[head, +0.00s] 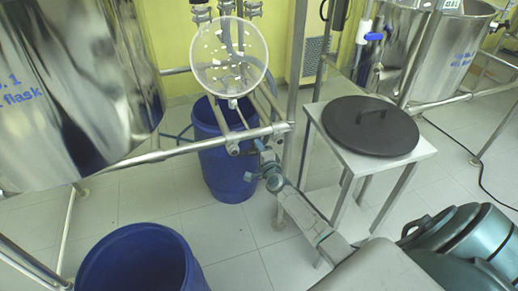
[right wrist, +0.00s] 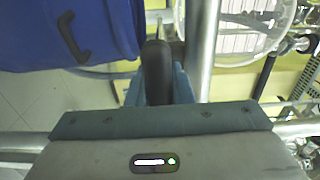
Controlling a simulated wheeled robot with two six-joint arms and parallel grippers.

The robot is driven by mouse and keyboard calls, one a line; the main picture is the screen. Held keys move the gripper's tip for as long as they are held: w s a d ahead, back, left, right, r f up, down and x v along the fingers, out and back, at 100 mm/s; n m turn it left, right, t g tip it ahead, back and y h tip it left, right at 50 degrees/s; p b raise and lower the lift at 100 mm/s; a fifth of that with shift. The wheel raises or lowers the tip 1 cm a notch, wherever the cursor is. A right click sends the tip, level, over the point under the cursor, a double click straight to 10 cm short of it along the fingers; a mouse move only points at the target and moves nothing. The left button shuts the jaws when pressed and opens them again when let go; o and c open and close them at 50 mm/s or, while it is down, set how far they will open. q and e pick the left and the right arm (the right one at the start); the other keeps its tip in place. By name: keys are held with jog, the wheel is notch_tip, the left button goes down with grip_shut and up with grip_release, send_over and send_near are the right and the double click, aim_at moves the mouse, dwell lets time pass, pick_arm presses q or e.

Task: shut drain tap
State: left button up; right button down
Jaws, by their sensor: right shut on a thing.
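My right gripper (head: 263,164) reaches in from the lower right to the metal frame below the round glass vessel. In the right wrist view, its pale blue fingers (right wrist: 157,88) are shut on a dark, rounded handle (right wrist: 156,68), which appears to be the drain tap's handle. The tap's body is mostly hidden, so I cannot tell how far it is turned. The round glass vessel (head: 230,56) with white bits in it hangs above and left of the gripper. My left gripper is not in view.
A blue barrel (head: 225,160) stands under the vessel, beside the gripper. Another open blue barrel (head: 140,262) is at the front left. Metal frame bars (head: 188,147) run close by. A small table (head: 345,150) with a dark round lid (head: 370,125) stands right of my arm.

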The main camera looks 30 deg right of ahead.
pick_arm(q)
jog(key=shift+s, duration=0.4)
